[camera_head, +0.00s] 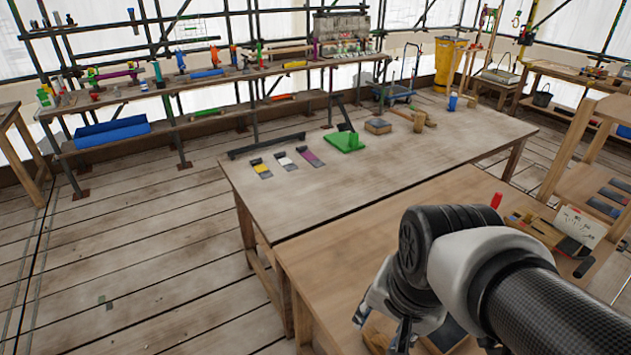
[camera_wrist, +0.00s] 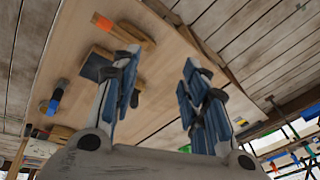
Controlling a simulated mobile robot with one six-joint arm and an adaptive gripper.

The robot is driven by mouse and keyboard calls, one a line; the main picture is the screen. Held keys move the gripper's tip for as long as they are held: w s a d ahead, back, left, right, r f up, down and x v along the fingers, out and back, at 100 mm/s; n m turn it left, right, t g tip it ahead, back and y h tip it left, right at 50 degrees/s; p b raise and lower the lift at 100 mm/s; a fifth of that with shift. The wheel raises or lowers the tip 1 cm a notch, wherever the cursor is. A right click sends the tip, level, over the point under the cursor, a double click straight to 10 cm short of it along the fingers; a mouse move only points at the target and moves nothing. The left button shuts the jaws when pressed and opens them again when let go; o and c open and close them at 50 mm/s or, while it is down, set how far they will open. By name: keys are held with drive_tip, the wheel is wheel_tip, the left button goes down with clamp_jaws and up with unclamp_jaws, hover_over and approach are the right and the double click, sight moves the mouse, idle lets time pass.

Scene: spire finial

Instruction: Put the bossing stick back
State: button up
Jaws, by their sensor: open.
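My gripper (camera_head: 402,335) hangs over the near tan wooden table (camera_head: 350,240) at the bottom of the head view, partly hidden by my arm. In the wrist view my gripper (camera_wrist: 162,88) has its blue-grey fingers spread wide with nothing between them. A wooden bar with an orange end (camera_wrist: 125,32) lies on the table near the left finger, apart from it. It may be the bossing stick, but I cannot tell. Beside it is a wooden block with a dark face (camera_wrist: 97,66), partly covered by the left finger.
A wooden holder (camera_head: 535,228), a red-handled item (camera_head: 496,200) and a white card (camera_head: 578,225) stand at the table's right. The adjoining grey table holds a green stand (camera_head: 345,142), a wooden mallet (camera_head: 420,120) and a blue cup (camera_head: 452,102). The near table's left part is clear.

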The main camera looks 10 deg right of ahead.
drive_tip(key=shift+s+a+r+n+t, duration=0.25)
drive_tip(key=shift+s+a+r+n, duration=0.35)
drive_tip(key=shift+n, duration=0.85)
drive_tip(key=shift+s+a+r+n+t, duration=0.25)
drive_tip(key=shift+s+n, duration=0.65)
drive_tip(key=shift+n, duration=0.5)
drive_tip(key=shift+s+a+r+n+t, duration=0.25)
drive_tip(key=shift+s+r+n, duration=0.4)
drive_tip(key=shift+n, duration=0.8)
drive_tip(key=shift+a+f, duration=0.1)
drive_tip(key=shift+c, duration=0.9)
